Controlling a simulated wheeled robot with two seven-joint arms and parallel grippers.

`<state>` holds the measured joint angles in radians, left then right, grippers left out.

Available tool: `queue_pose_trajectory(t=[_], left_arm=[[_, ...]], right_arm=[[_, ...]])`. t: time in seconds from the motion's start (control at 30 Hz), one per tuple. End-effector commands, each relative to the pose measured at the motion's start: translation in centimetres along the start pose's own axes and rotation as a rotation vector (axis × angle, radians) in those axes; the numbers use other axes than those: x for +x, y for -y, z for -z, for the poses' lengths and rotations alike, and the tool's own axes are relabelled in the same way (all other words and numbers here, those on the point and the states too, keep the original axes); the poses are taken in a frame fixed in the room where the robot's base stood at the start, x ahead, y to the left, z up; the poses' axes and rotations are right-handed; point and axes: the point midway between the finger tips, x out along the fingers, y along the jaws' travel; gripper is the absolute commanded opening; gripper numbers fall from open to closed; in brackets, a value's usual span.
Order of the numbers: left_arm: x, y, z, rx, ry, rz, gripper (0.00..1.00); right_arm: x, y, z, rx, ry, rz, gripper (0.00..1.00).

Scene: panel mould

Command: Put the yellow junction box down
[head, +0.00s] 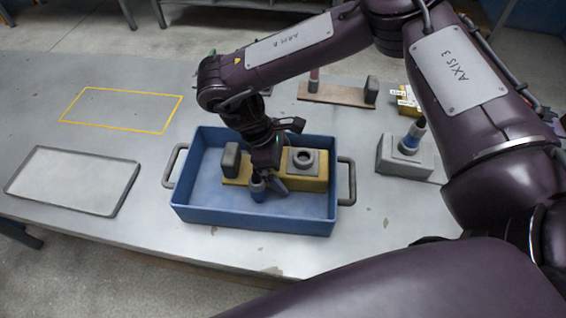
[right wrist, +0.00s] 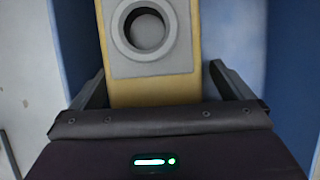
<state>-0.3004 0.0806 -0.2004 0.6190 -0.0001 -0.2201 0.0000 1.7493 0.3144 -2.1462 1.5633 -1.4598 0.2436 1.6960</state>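The yellow junction box (head: 314,183) is inside the blue tray (head: 188,205), towards its right half. A grey plate with a round ring (head: 303,160) is on its top. My right gripper (head: 270,182) reaches down into the tray at the box and partly hides it. In the right wrist view the yellow box (right wrist: 154,88) lies between the two finger tips (right wrist: 158,68), which stand apart, with a visible gap on the right side. The gripper looks open. I cannot tell whether the box rests flat on the tray floor. My left gripper is not in view.
A grey panel (head: 75,181) and a yellow outline (head: 122,110) lie left. A grey block with a blue-topped knob (head: 402,160) stands right. A brown board (head: 335,94) lies behind.

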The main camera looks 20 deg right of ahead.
Motion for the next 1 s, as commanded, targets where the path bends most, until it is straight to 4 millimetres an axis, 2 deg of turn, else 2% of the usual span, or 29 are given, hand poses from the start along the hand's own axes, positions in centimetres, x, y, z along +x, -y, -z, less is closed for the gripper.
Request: queue_pose_trajectory(t=[0.17,0.27,0.7,0.83,1.0], left_arm=[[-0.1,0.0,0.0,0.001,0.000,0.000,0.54],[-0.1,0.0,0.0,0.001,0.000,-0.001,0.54],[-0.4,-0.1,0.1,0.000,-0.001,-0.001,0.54],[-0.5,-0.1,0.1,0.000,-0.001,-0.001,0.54],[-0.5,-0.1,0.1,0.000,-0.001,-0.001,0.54]], right_arm=[[-0.4,-0.1,-0.1,0.002,0.000,-0.002,1.00],[-1.4,-0.1,-0.1,0.001,-0.001,-0.004,1.00],[-10.2,-0.1,-0.1,0.002,-0.001,-0.006,1.00],[-11.7,-0.1,-0.1,0.001,0.000,-0.003,1.00],[-12.3,0.0,-0.1,0.000,0.000,0.000,1.00]])
